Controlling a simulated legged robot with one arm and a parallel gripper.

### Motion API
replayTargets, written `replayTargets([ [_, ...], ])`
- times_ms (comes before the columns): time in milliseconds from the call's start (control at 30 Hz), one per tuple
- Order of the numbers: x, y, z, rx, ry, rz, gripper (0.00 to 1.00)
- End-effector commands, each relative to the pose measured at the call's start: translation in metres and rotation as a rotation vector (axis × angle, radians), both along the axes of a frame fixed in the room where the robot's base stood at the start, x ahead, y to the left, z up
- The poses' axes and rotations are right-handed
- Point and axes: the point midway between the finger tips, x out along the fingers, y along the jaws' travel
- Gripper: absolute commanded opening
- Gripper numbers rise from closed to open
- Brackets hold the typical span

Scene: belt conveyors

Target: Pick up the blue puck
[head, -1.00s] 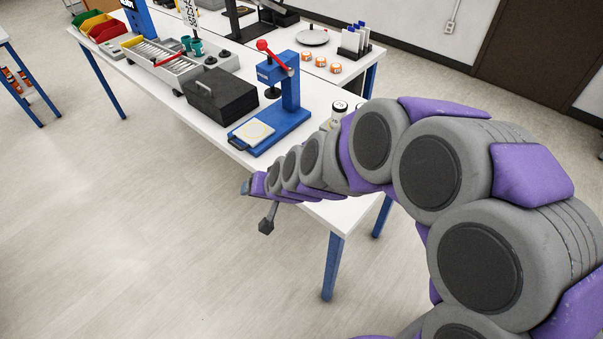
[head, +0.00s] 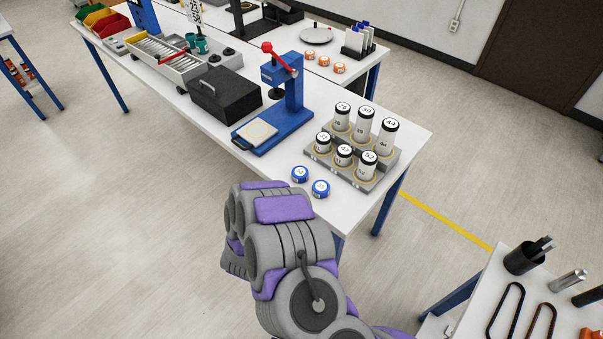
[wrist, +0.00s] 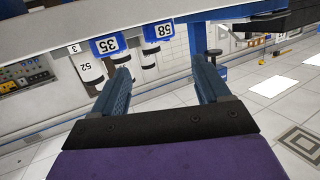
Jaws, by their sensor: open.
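Two blue pucks with white labels sit side by side on the white table near its front edge, one at left (head: 300,174) and one at right (head: 320,188). In the wrist view, which looks upside down, the blue pucks show the numbers 35 (wrist: 110,46) and 58 (wrist: 157,31). My gripper (wrist: 160,68) is open and empty. Its two fingers point toward the pucks, with puck 58 ahead of the gap and puck 35 ahead of the left finger. Neither puck lies between the fingers. In the head view my arm hides the gripper.
A grey stepped rack (head: 375,178) of numbered white canisters stands right behind the pucks. A blue press (head: 285,105) with a red knob and a black box (head: 225,95) stand to the left. Orange pucks (head: 324,62) lie farther back. A second table (head: 475,290) is at lower right.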

Motion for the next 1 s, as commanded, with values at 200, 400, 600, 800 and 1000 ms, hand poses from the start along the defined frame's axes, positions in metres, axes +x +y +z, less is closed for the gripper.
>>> replayTargets([
  [200, 0.01, -0.011, -0.001, -0.042, -0.039, -0.015, 0.76],
  [400, 0.047, -0.027, -0.005, -0.035, -0.04, -0.016, 0.76],
  [600, 0.084, -0.035, -0.012, -0.036, -0.04, -0.016, 0.76],
  [800, 0.109, -0.036, -0.016, -0.039, -0.04, -0.011, 0.76],
  [1000, 0.115, -0.038, -0.019, -0.039, -0.035, -0.011, 0.76],
])
